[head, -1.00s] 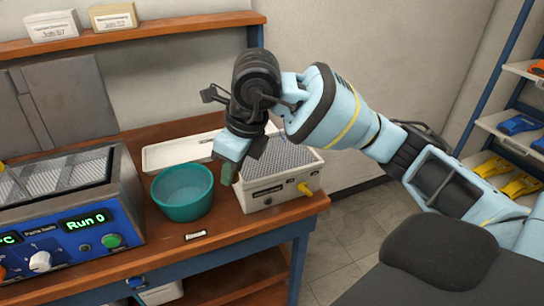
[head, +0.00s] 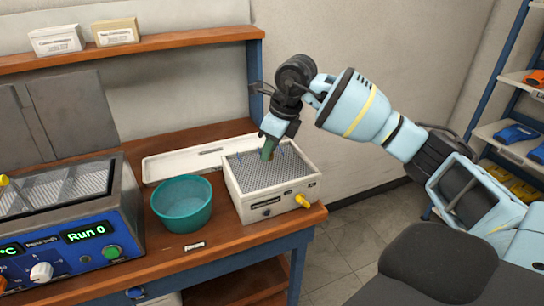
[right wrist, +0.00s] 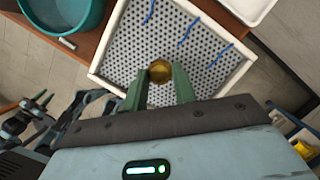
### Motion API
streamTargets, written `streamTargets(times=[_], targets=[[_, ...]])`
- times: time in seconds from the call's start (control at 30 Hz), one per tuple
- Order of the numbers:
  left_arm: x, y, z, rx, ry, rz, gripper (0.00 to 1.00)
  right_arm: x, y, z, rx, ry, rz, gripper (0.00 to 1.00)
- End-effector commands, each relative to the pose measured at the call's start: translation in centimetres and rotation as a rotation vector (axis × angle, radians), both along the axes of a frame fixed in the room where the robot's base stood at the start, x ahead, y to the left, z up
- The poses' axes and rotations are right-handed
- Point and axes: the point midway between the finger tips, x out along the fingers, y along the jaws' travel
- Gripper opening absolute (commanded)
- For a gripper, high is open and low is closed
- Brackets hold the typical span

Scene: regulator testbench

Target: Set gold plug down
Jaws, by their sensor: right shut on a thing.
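The gold plug (right wrist: 160,71) shows in the right wrist view as a round gold piece between the two green fingertips. My right gripper (head: 269,149) is shut on it, with its fingers pointing down over the perforated top of a white box (head: 258,200). In the right wrist view my right gripper (right wrist: 160,84) is over the same perforated top. I cannot tell whether the plug touches that surface. In the head view the plug cannot be made out.
A teal bowl (head: 182,204) stands left of the white box. A white tray (head: 195,157) lies behind them. Thin blue pieces (right wrist: 187,32) stand on the perforated top. A blue heater unit (head: 75,245) is at the left. A small label (head: 194,246) lies near the table's front edge.

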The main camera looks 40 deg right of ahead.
Motion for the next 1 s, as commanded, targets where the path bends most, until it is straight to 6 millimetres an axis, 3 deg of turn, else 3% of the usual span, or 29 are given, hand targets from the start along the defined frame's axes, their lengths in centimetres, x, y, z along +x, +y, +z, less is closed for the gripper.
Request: streamTargets(times=[0.17, 0.43, 0.83, 0.87, 1.0], targets=[[0.0, 0.0, 0.0, 0.001, 0.001, -0.001, 0.36, 0.3, -0.7, 0.0, 0.000, -0.001, -0.002, 0.05], [0.4, 0.0, 0.5, 0.001, -0.009, -0.001, 0.36, 0.3, -0.8, -3.4, 0.001, -0.001, -0.001, 0.05], [0.4, 0.0, 0.5, 0.001, -0.010, -0.001, 0.36, 0.3, -0.8, -4.0, 0.000, 0.000, 0.000, 0.05], [0.4, 0.0, 0.5, 0.001, -0.011, -0.001, 0.36, 0.3, -0.8, -4.0, 0.000, 0.000, 0.000, 0.29], [0.5, 0.0, 0.6, 0.000, -0.013, -0.001, 0.36, 0.3, -0.8, -3.9, 0.000, 0.000, 0.000, 0.47]])
